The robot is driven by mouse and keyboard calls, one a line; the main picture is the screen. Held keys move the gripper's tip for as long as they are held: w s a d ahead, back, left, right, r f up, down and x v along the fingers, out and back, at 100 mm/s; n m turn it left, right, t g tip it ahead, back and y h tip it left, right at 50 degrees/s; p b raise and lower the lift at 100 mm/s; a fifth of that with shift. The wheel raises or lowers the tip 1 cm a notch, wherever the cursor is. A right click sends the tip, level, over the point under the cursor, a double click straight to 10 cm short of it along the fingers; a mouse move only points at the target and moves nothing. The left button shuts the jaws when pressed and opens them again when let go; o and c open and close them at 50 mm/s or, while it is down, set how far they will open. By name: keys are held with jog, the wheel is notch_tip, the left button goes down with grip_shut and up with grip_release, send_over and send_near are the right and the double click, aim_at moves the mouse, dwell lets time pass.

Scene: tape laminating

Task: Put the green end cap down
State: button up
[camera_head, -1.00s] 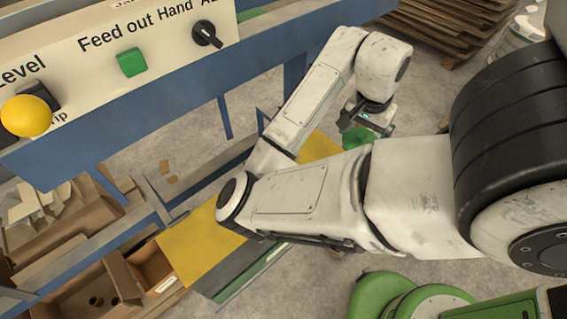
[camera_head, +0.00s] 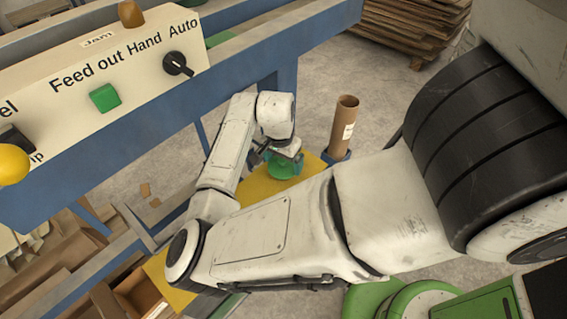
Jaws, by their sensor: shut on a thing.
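My gripper (camera_head: 280,152) is shut on the green end cap (camera_head: 286,170), which hangs below the wrist. The cap is round with a green-teal rim. It is over the far part of a yellow surface (camera_head: 253,190), just below the blue frame of the machine. I cannot tell whether the cap touches the yellow surface. The fingertips are small in this view and partly hidden by the wrist and the cap.
A brown cardboard tube (camera_head: 344,125) stands upright in a blue holder close to the right of the cap. The machine's control panel (camera_head: 95,85) and blue beam (camera_head: 130,135) are at the left. Cardboard boxes (camera_head: 130,292) lie at the lower left.

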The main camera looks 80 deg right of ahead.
aim_at(281, 169)
jog(key=shift+f, duration=1.05)
jog(key=o, duration=0.7)
jog(key=shift+f, duration=0.1)
jog(key=shift+c, duration=0.2)
notch_tip(281, 169, up, 12)
jog(key=a+b, duration=0.1)
jog(key=shift+w+a, duration=0.15)
jog(key=shift+w, duration=0.05)
